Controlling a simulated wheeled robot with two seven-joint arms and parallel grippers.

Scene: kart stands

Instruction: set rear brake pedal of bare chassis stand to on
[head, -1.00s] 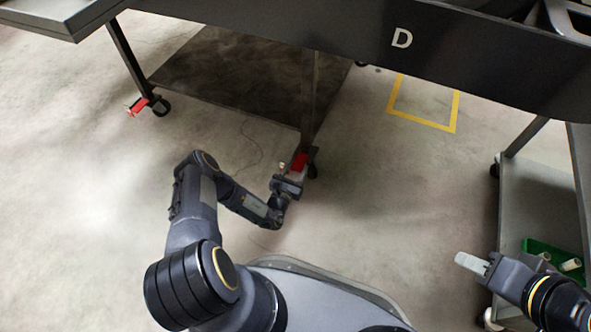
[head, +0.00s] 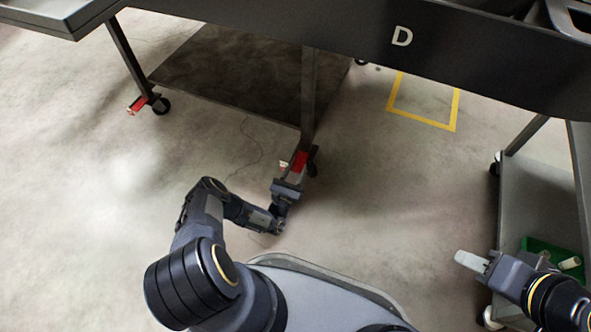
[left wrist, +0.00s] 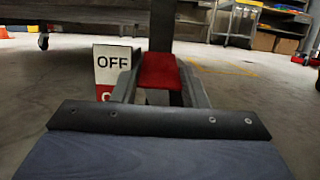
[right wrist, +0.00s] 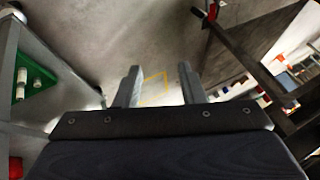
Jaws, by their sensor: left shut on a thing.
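The stand with the dark lower shelf has a red brake pedal (head: 300,161) at its near caster, and a second red pedal (head: 138,104) at the far-left caster. My left gripper (head: 289,180) is low at the near pedal. In the left wrist view its fingers (left wrist: 157,90) are on either side of the red pedal (left wrist: 158,71), shut on it. A plate reading OFF (left wrist: 112,65) stands left of the pedal; its red lower part is partly hidden by the finger. My right gripper (head: 472,262) is open and empty, and its fingers (right wrist: 160,88) show apart in its wrist view.
A grey cart (head: 540,205) with a green tray (head: 553,254) stands at the right, close to my right arm. The dark panel marked D (head: 440,55) spans overhead. A yellow floor outline (head: 425,121) lies behind. Floor at left is clear.

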